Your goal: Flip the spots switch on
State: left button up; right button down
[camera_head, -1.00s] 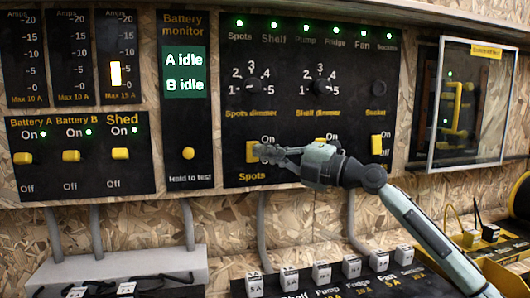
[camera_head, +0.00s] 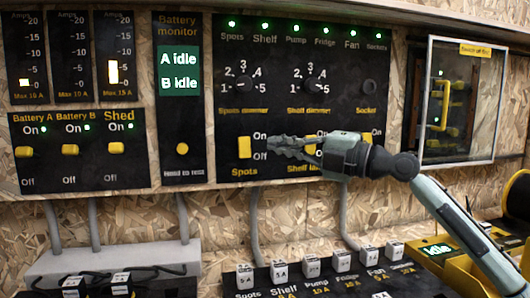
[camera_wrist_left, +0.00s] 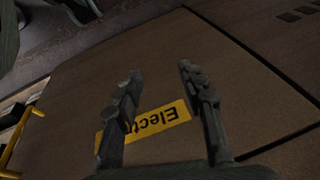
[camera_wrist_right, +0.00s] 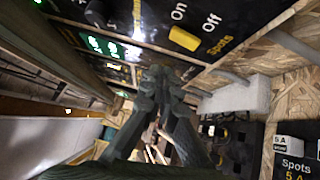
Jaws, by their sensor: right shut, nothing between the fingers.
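The spots switch (camera_head: 245,148) is a yellow rocker on the black panel, with On and Off printed at its right and Spots below it. It also shows in the right wrist view (camera_wrist_right: 184,38). Which way it is tipped is hard to tell. The green lamp (camera_head: 232,24) above the Spots name is lit. My right gripper (camera_head: 270,146) is shut and empty, its tips just right of the switch, with a small gap in the picture. My left gripper (camera_wrist_left: 160,72) is open and empty above a brown surface with a yellow label (camera_wrist_left: 145,122).
The shelf switch (camera_head: 310,143) and the socket switch (camera_head: 367,136) are partly hidden behind my right gripper and arm. Dimmer knobs (camera_head: 243,86) sit above. A clear-fronted box (camera_head: 460,100) stands at right. White-capped fuses (camera_head: 311,267) line the bottom.

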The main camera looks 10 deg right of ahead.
pick_arm(q)
jog(key=shift+a+b+v, duration=0.15)
jog(key=shift+b+v, duration=0.1)
jog(key=shift+v, duration=0.6)
jog(key=shift+a+b+v, duration=0.2)
jog(key=shift+b+v, duration=0.05)
jog(key=shift+v, duration=0.65)
pick_arm(e)
jog(key=shift+r+v, duration=0.25)
jog(key=shift+v, duration=0.9)
jog(key=shift+r+v, duration=0.25)
jog(key=shift+v, duration=0.9)
pick_arm(q)
jog(key=shift+w, duration=0.2)
